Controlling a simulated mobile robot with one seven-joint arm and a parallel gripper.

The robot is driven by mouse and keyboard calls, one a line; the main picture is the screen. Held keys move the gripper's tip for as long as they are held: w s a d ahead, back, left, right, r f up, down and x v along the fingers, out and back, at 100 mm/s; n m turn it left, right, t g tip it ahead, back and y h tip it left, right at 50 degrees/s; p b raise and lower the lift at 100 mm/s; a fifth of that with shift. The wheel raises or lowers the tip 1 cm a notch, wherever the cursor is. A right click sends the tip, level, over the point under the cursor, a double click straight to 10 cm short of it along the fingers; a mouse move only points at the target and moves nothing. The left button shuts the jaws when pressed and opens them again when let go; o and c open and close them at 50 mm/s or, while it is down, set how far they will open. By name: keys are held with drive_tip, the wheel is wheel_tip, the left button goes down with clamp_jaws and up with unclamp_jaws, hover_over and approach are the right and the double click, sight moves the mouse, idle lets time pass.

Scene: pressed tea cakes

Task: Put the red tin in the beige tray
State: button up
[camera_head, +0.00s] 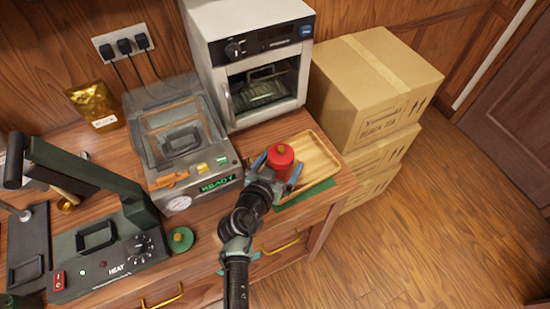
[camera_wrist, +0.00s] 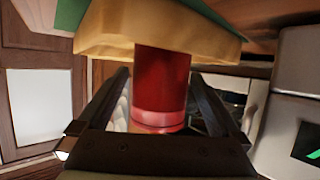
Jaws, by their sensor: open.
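The red tin (camera_head: 279,162), with a gold knob on its lid, is upright at the left part of the beige tray (camera_head: 322,160). In the wrist view the tin (camera_wrist: 162,85) meets the tray's wall (camera_wrist: 100,38), which seems to hide the tin's base. My gripper (camera_head: 277,170) is open, with one finger on each side of the tin. In the wrist view its fingers (camera_wrist: 159,76) stand apart from the tin, with gaps on both sides. The tray's left part is partly hidden behind the tin and my gripper.
A green mat (camera_head: 308,193) lies under the tray near the counter's front edge. A white oven (camera_head: 260,65) stands behind, a sealing machine (camera_head: 185,145) to the left. Stacked cartons (camera_head: 372,85) stand right. A green round lid (camera_head: 181,239) lies front left.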

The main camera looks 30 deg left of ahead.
drive_tip(key=b+v, duration=0.1)
drive_tip(key=v, duration=1.1)
drive_tip(key=shift+r, duration=0.15)
drive_tip(key=shift+d, duration=0.1)
drive_tip(key=w+d+r+m+t, duration=0.15)
drive_tip(key=w+r, duration=0.25)
drive_tip(key=r, duration=0.7)
drive_tip(key=w+d+r+t, duration=0.3)
drive_tip(key=w+r, duration=0.1)
drive_tip(key=r, duration=0.6)
drive_tip(key=w+d+r+m+t, duration=0.1)
drive_tip(key=w+d+r+t, duration=0.2)
drive_tip(key=r, duration=0.8)
drive_tip(key=s+d+r+t, duration=0.2)
drive_tip(key=s+d+r, duration=0.1)
drive_tip(key=r, duration=0.6)
drive_tip(key=s+d+r+n+t, duration=0.1)
drive_tip(key=s+d+r+t, duration=0.1)
drive_tip(key=r, duration=0.7)
drive_tip(key=s+d+r+n+t, duration=0.1)
drive_tip(key=s+d+r, duration=0.3)
drive_tip(key=r, duration=0.5)
drive_tip(key=s+t, duration=0.1)
drive_tip(key=s, duration=0.1)
drive_tip(key=shift+s+r, duration=0.3)
drive_tip(key=shift+s, duration=0.05)
drive_tip(key=shift+d, duration=0.1)
